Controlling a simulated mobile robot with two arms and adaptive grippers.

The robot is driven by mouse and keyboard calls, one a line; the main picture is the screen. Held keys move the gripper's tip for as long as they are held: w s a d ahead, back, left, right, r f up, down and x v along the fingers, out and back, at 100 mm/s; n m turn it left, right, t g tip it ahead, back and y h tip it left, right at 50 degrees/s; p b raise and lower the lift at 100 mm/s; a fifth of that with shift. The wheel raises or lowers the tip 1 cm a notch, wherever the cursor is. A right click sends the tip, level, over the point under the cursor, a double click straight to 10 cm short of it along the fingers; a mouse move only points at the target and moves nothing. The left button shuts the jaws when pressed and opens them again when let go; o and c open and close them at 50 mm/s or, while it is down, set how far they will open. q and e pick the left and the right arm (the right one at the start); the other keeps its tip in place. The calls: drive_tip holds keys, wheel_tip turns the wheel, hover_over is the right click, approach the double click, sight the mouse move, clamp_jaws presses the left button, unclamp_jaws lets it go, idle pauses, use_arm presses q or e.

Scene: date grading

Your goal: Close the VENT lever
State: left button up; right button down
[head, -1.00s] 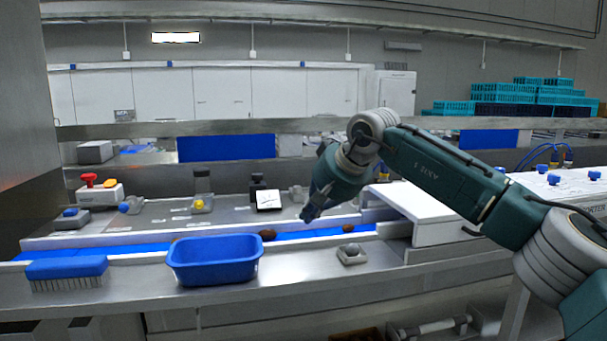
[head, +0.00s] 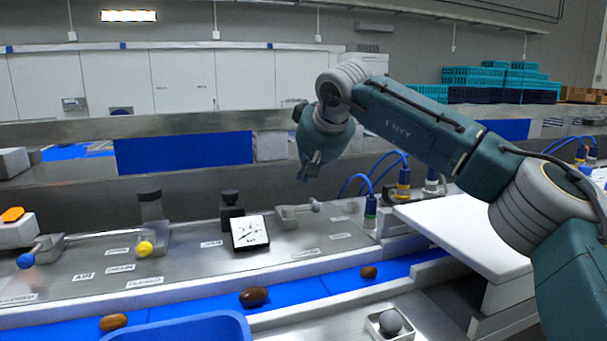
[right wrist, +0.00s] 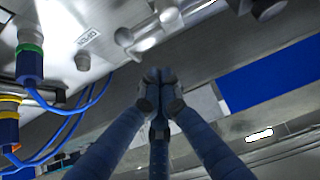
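A grey metal lever (head: 298,211) with a small round knob lies roughly level on the steel panel, right of the dial gauge. The label beside it is too small to read in the head view. In the right wrist view the grey lever (right wrist: 150,30) shows near the top, with an OPEN label to its left. My right gripper (head: 309,170) is above and just behind this lever, pointing down, apart from it. In the right wrist view its blue-grey fingers (right wrist: 160,88) meet at the tips with nothing between them. My left gripper is not in view.
A yellow-knobbed lever (head: 145,248) and a blue-knobbed lever (head: 27,260) stand further left. The dial gauge (head: 250,232) is left of the grey lever. Blue hoses and a green-collared fitting (head: 370,208) stand to its right. Dates lie on the blue belt (head: 345,283) in front.

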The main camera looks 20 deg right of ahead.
drive_tip(key=p+x, duration=0.2)
drive_tip(key=x, duration=0.6)
drive_tip(key=shift+p, duration=0.3)
drive_tip(key=s, duration=0.3)
drive_tip(key=shift+s+d+f, duration=0.1)
drive_tip(key=shift+s+d, duration=0.1)
drive_tip(key=shift+s, duration=0.35)
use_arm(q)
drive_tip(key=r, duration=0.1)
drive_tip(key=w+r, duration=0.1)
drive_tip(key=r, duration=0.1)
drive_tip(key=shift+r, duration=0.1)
use_arm(e)
drive_tip(key=shift+a+f, duration=0.1)
drive_tip(key=shift+f, duration=0.1)
drive_tip(key=shift+s, duration=0.1)
